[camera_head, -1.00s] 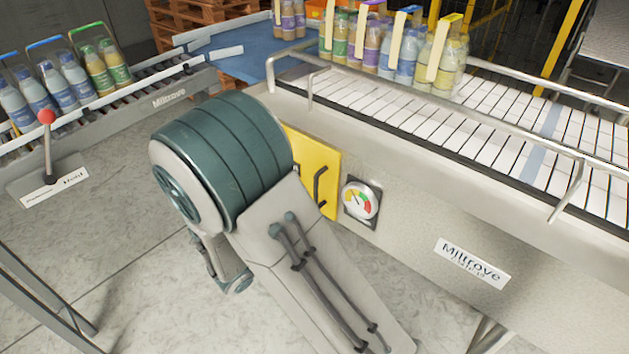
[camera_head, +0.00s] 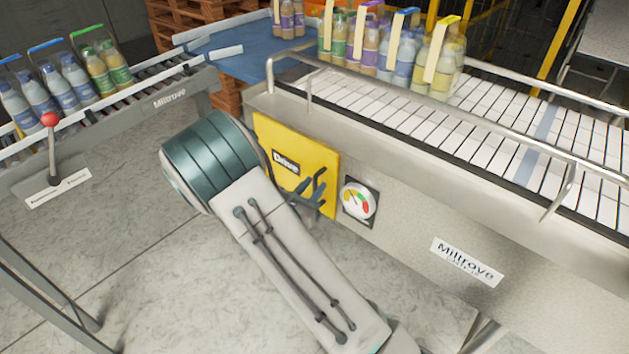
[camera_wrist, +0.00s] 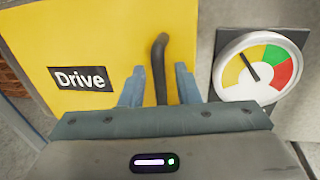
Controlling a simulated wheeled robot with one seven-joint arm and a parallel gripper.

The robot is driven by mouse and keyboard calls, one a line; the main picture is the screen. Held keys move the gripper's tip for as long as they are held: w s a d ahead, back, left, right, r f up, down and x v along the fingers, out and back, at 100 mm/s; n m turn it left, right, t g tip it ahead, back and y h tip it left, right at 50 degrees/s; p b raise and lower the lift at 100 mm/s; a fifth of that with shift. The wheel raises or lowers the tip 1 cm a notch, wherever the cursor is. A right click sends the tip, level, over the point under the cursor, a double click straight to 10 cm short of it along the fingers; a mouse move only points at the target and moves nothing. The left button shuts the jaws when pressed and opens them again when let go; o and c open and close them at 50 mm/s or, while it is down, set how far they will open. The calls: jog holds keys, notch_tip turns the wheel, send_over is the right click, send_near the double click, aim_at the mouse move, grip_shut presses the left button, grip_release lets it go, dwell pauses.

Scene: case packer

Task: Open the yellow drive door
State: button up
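The yellow drive door (camera_head: 300,158) is set in the side of the grey conveyor machine and looks closed. Its "Drive" label shows in the wrist view (camera_wrist: 80,78), where the door (camera_wrist: 100,25) fills the upper left. The dark door handle (camera_wrist: 159,62) stands upright near the door's right edge. My gripper (camera_wrist: 160,70) is open, with one blue-grey finger on each side of the handle and a visible gap to both. In the head view my gripper (camera_head: 312,188) is at the handle, partly hidden behind my arm.
A round gauge (camera_head: 358,201) sits just right of the door and also shows in the wrist view (camera_wrist: 258,68). A guard rail (camera_head: 430,108) runs above. A red-knobbed lever (camera_head: 51,145) stands at left. The floor left of the door is clear.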

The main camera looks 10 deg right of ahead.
jog(key=shift+x, duration=0.9)
grip_shut()
jog(key=shift+a, duration=0.1)
jog(key=shift+a, duration=0.15)
